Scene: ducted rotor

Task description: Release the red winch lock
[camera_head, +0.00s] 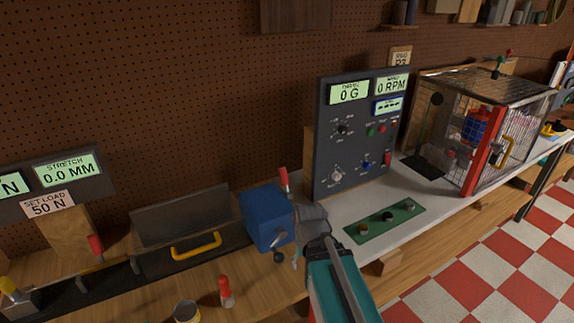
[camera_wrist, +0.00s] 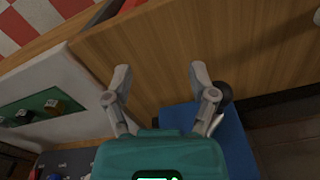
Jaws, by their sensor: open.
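The winch is a blue box (camera_head: 262,218) on the wooden bench, with a dark crank knob (camera_head: 278,257) low on its front. A red-handled lever (camera_head: 284,179) stands upright at its upper right; I take it for the winch lock. My gripper (camera_head: 296,238) is beside the right side of the winch, overlapping it in the head view. In the wrist view my gripper (camera_wrist: 160,78) is open, with nothing between its fingers. The blue box (camera_wrist: 232,140) and the dark knob (camera_wrist: 222,94) are right of the fingers there. The red lever cannot be made out in the wrist view.
A dark control panel (camera_head: 350,145) stands behind and right of my gripper. A green button plate (camera_head: 385,221) lies on the white bench. A yellow handle (camera_head: 196,246) and a small red-topped item (camera_head: 225,292) are left of the winch. A mesh cage (camera_head: 480,130) stands far right.

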